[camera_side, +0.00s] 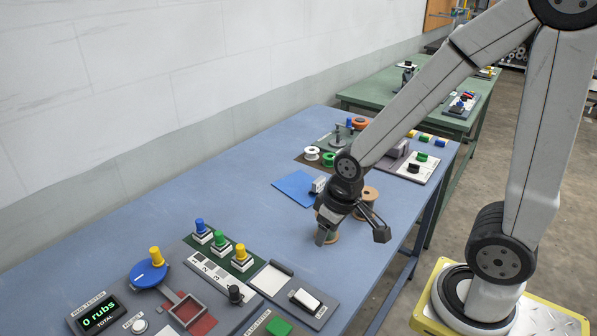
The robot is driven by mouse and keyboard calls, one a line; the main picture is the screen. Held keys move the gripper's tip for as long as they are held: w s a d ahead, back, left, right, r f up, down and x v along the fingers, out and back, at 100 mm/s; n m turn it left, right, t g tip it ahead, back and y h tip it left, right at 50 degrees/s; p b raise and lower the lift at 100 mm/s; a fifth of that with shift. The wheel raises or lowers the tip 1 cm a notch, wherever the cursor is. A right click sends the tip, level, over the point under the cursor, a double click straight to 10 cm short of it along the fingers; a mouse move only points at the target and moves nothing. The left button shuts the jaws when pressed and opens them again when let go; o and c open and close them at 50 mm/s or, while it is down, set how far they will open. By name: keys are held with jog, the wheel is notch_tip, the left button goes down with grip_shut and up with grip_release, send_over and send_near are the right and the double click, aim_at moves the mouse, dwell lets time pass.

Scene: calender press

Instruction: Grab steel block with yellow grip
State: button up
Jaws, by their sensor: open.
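A wooden spool (370,194) stands behind my gripper; another is mostly hidden by it. A blue sheet (295,188) lies behind. Table between panel and gripper is clear.

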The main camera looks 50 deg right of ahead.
jog(key=o, duration=0.5)
jog(key=shift+o, duration=0.2)
jog(key=m+g, duration=0.3)
jog(key=m, duration=1.5)
send_near(239, 246)
jog(key=f, duration=0.5)
jog(key=shift+s+f, duration=0.25)
jog(key=shift+f, duration=0.1)
jog(key=shift+f, duration=1.25)
